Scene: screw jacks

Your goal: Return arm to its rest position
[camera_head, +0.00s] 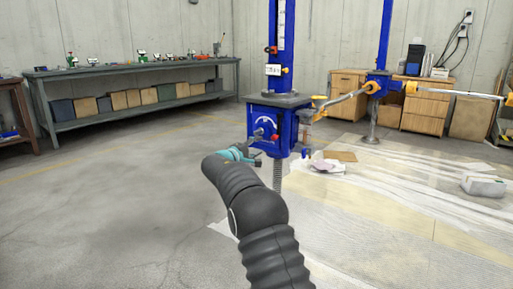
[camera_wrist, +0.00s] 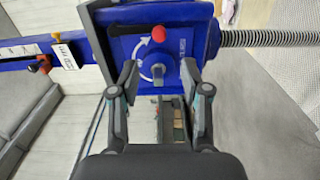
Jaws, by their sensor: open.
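A blue screw jack (camera_head: 288,128) stands ahead of me, with a blue box under a tall column and a threaded screw (camera_head: 278,176) below. In the wrist view its blue face (camera_wrist: 188,38) carries a red knob (camera_wrist: 158,33) and a white curved arrow, with a grey metal part (camera_wrist: 158,72) at the arrow's centre. My gripper (camera_wrist: 160,78) is open, its two fingers apart on either side of this grey part. In the head view my gripper (camera_head: 250,155) is small and partly hidden by my dark arm, just in front of the box. Contact cannot be told.
A long grey workbench (camera_head: 140,67) with boxes below stands at the back left. A second blue column (camera_head: 384,45) and wooden cabinets (camera_head: 425,104) stand at the back right. White sheeting (camera_head: 400,205) covers the right floor; the left floor is clear.

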